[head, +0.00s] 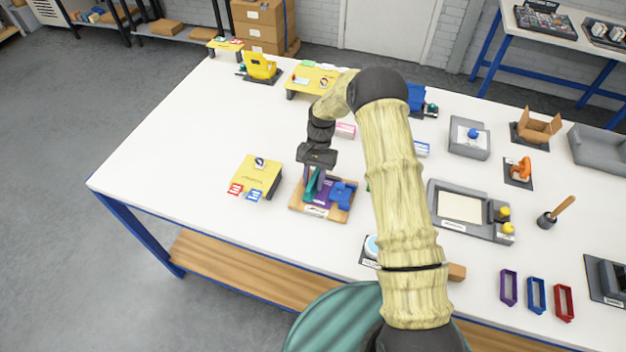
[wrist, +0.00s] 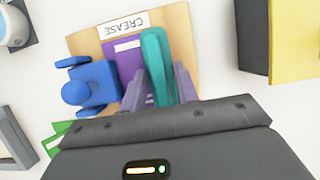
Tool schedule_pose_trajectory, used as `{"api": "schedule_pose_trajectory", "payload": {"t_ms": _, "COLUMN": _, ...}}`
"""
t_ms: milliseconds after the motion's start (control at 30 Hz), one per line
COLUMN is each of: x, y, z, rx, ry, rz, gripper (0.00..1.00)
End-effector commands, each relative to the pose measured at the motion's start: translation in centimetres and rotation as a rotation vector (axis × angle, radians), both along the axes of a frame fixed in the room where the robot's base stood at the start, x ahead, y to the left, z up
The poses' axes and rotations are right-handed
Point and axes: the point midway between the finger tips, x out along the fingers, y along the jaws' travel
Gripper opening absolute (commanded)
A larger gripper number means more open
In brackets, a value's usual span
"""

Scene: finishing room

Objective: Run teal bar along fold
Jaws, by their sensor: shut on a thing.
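The wooden board labelled CREASE (head: 300,210) lies on the white table, and its wood also shows in the wrist view (wrist: 180,22). A purple folder or card (wrist: 122,66) with a white label lies on it, partly hidden by my gripper. My gripper (head: 312,192) is over the board with its fingers on either side of the teal bar (wrist: 154,50), shut on it. The bar lies along the purple piece's edge in the wrist view; I cannot tell whether it presses on it. A blue fixture (wrist: 95,85) sits on the board beside the purple piece.
A yellow box (head: 258,172) with red and blue tags stands left of the board. A grey tray station (head: 434,215) stands to the right. Purple, blue and red holders (head: 536,294) stand at the front right. The table's left part is clear.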

Motion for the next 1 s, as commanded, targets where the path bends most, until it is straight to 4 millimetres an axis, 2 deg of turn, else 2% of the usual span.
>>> {"api": "schedule_pose_trajectory", "payload": {"t_ms": 200, "x": 0.7, "y": -0.4, "z": 0.0, "rx": -0.001, "ry": -0.002, "rz": -0.001, "gripper": 0.12}}
{"api": "schedule_pose_trajectory", "payload": {"t_ms": 500, "x": 0.8, "y": -0.4, "z": 0.1, "rx": 0.000, "ry": -0.001, "rz": 0.000, "gripper": 0.12}}
{"api": "schedule_pose_trajectory", "payload": {"t_ms": 1000, "x": -0.3, "y": 0.1, "z": -0.2, "rx": -0.001, "ry": 0.003, "rz": 0.001, "gripper": 0.12}}
